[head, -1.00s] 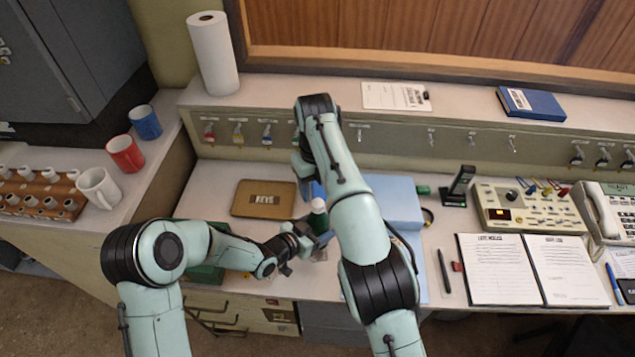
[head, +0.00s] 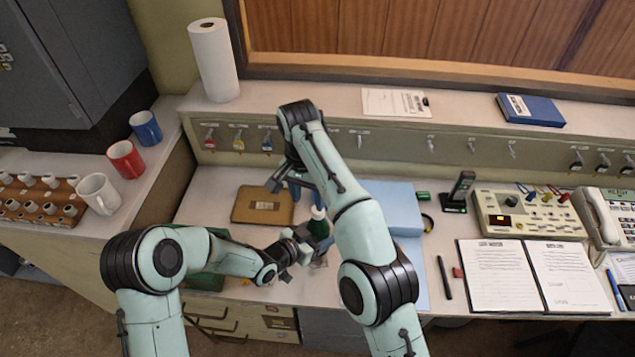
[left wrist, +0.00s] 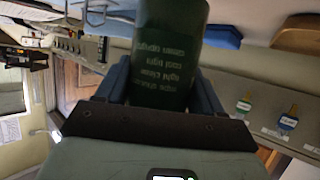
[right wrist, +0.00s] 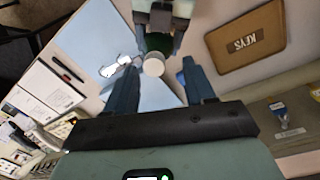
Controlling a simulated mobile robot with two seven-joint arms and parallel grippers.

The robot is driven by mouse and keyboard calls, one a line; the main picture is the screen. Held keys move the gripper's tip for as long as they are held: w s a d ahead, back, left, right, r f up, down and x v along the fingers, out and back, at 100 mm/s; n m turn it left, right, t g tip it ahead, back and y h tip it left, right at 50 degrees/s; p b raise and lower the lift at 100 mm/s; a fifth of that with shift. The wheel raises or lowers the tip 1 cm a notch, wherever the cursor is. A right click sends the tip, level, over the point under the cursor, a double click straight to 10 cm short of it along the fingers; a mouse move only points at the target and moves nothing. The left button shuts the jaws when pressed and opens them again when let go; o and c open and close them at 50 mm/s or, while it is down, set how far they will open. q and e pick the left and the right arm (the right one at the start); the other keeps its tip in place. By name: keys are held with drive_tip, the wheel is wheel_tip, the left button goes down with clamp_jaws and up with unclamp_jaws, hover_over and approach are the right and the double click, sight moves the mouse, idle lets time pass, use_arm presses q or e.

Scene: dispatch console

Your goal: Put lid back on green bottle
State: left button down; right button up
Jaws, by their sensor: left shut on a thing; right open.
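The green bottle (head: 319,228) stands near the front of the desk, partly hidden by my arms. Its printed side fills the upper middle of the left wrist view (left wrist: 168,50). My left gripper (head: 306,248) is shut on its body. A white round lid (right wrist: 153,67) shows at the bottle's top in the right wrist view, and it also shows in the head view (head: 317,212). It looks seated on the bottle; how tightly I cannot tell. My right gripper (right wrist: 157,80) is open and empty, its fingers apart from the lid, above and behind the bottle.
A brown KEYS tray (head: 250,216) lies behind and left of the bottle. A blue folder (head: 400,195) lies to its right, partly under my right arm. A radio handset (head: 460,190), a console (head: 525,212) and an open binder (head: 495,285) are further right.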

drive_tip(key=n, duration=0.8)
drive_tip(key=r+n, duration=0.1)
drive_tip(key=n, duration=0.7)
drive_tip(key=d+r+n, duration=0.1)
drive_tip(key=n, duration=0.7)
drive_tip(key=shift+w+r, duration=0.15)
drive_tip(key=shift+w, duration=0.2)
drive_tip(key=n, duration=0.3)
drive_tip(key=shift+d+r+n, duration=0.2)
drive_tip(key=shift+d+n, duration=0.05)
drive_tip(key=shift+n, duration=0.15)
drive_tip(key=n, duration=0.3)
drive_tip(key=shift+w+d+r+n, duration=0.2)
drive_tip(key=shift+d+n, duration=0.1)
drive_tip(key=shift+f, duration=0.15)
hover_over(318, 231)
drive_tip(key=w, duration=0.3)
drive_tip(key=shift+s+a+f, duration=0.1)
drive_tip(key=shift+s+f, duration=0.05)
drive_tip(key=shift+f, duration=1.8)
drive_tip(key=shift+s+f, duration=0.1)
drive_tip(key=shift+f, duration=1.85)
